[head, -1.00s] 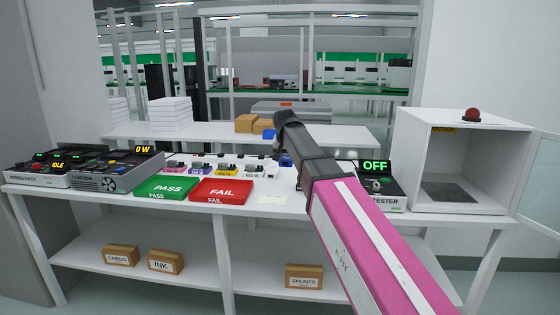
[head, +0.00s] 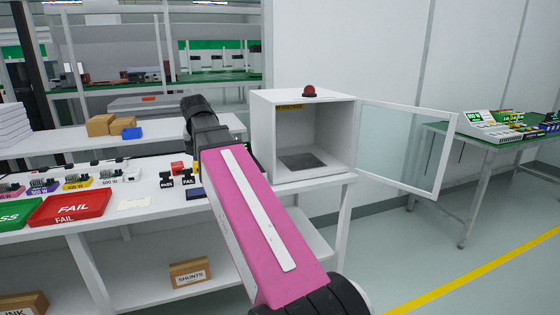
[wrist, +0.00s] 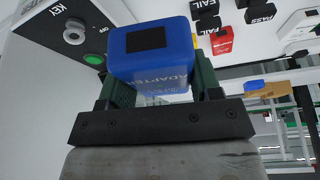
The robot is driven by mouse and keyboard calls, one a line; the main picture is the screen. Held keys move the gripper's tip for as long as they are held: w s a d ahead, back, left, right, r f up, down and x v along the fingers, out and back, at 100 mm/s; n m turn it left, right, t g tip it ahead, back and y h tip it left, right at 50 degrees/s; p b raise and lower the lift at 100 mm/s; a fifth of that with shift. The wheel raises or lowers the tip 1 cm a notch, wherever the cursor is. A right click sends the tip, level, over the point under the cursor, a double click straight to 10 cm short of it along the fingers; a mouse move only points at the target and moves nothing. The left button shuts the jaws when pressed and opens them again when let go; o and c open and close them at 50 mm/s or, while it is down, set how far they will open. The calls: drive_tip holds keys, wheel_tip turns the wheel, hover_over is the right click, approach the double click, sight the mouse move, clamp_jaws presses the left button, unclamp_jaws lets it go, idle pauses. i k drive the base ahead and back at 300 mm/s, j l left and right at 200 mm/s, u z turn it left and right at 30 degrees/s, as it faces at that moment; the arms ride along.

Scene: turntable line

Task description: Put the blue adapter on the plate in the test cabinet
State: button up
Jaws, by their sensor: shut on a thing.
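The blue adapter (wrist: 152,62) is held between the dark green fingers of my gripper (wrist: 160,84) in the wrist view, its label readable upside down. In the head view my arm hides the fingers and the adapter. The test cabinet (head: 262,130) is a white box at the right end of the bench, with a red lamp on top. Its glazed door (head: 400,148) stands open to the right. The dark plate (head: 302,161) lies bare on the cabinet floor. My arm's dark wrist end is left of the cabinet.
A panel (wrist: 50,60) with a key switch and green button is close at left in the wrist view. Black PASS and FAIL blocks, a red FAIL tray (head: 68,209) and coloured parts occupy the bench. Another blue box (head: 132,133) sits behind. A green table (head: 480,142) stands right.

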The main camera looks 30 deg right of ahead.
sight(302, 161)
drive_tip(key=l+u, duration=0.1)
drive_tip(key=u, duration=0.65)
drive_tip(key=k+l+u, duration=0.1)
drive_tip(key=u, duration=0.3)
drive_tip(key=l+u, duration=0.1)
drive_tip(key=u, duration=0.25)
drive_tip(key=k+l+u, duration=0.1)
drive_tip(key=u, duration=0.25)
drive_tip(key=k+u, duration=0.3)
drive_tip(key=k+z, duration=0.2)
drive_tip(key=z, duration=0.2)
drive_tip(key=k+z, duration=0.2)
drive_tip(key=z, duration=0.2)
drive_tip(key=k+l+z, duration=0.15)
drive_tip(key=z, duration=0.35)
drive_tip(key=k+l+z, duration=0.1)
drive_tip(key=l+z, duration=0.15)
drive_tip(key=z, duration=0.2)
drive_tip(key=l+z, duration=0.2)
drive_tip(key=z, duration=0.3)
drive_tip(key=i+l, duration=0.2)
drive_tip(key=i+l+z, duration=0.1)
drive_tip(key=i+l, duration=0.15)
drive_tip(key=l, duration=0.2)
